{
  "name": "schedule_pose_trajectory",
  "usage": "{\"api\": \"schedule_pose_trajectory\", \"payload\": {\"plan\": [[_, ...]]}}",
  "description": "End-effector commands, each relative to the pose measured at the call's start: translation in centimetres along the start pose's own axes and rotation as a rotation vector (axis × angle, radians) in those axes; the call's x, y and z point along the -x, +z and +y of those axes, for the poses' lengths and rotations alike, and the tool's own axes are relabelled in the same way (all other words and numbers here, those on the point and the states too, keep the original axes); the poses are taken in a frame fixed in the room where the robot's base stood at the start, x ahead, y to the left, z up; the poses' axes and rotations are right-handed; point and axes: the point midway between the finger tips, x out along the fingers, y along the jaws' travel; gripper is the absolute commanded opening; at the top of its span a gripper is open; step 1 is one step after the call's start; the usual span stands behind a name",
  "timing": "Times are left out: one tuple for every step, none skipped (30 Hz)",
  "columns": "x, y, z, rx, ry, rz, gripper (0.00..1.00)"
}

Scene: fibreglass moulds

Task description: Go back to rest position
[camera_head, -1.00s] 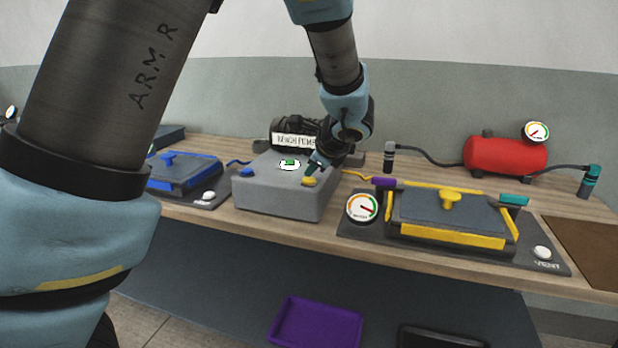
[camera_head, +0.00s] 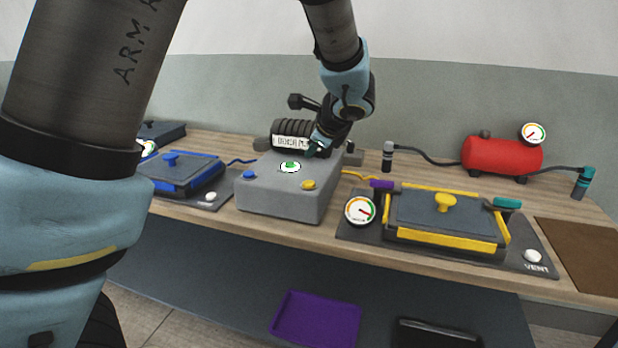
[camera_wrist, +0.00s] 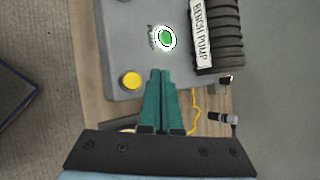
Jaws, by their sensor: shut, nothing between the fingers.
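My gripper (camera_head: 314,148) is above the back right part of the grey pump box (camera_head: 275,200), in front of the black bench pump (camera_head: 292,128). In the wrist view its teal fingers (camera_wrist: 161,75) are together with nothing between them. The fingertips are apart from the yellow button (camera_head: 308,185), which also shows in the wrist view (camera_wrist: 131,81) to the left of the fingers. The green button (camera_head: 290,166) on the box top has a white ring and shows ahead of the fingers in the wrist view (camera_wrist: 166,38).
A yellow-framed mould (camera_head: 445,240) with a gauge (camera_head: 360,211) stands right of the box, and a blue-framed mould (camera_head: 180,184) stands left. A red tank (camera_head: 502,156) and hose posts are at the back right. A purple tray (camera_head: 317,318) is below the bench.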

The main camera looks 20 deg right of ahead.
Motion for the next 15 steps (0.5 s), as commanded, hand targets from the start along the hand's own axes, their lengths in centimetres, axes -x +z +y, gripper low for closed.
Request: {"api": "schedule_pose_trajectory", "payload": {"plan": [[-0.1, 0.0, 0.0, 0.000, 0.000, 0.000, 0.00], [-0.1, 0.0, 0.0, 0.000, 0.000, 0.000, 0.00], [-0.1, 0.0, 0.0, 0.000, 0.000, 0.000, 0.00], [-0.1, 0.0, 0.0, 0.000, 0.000, 0.000, 0.00], [-0.1, 0.0, 0.0, 0.000, 0.000, 0.000, 0.00], [-0.1, 0.0, 0.0, 0.000, 0.000, 0.000, 0.00], [-0.1, 0.0, 0.0, 0.000, 0.000, 0.000, 0.00], [-0.1, 0.0, 0.0, 0.000, 0.000, 0.000, 0.00], [-0.1, 0.0, 0.1, 0.000, 0.000, 0.000, 0.00], [-0.1, 0.1, 0.1, 0.003, 0.002, 0.000, 0.00], [-0.2, 0.2, 0.3, 0.010, 0.007, -0.001, 0.00], [-0.4, 0.7, 0.6, 0.028, 0.018, -0.001, 0.00], [-0.6, 1.2, 1.1, 0.051, 0.032, 0.000, 0.00], [-0.9, 1.9, 1.7, 0.083, 0.052, 0.000, 0.00], [-1.3, 3.0, 2.9, 0.138, 0.084, 0.000, 0.00]]}}
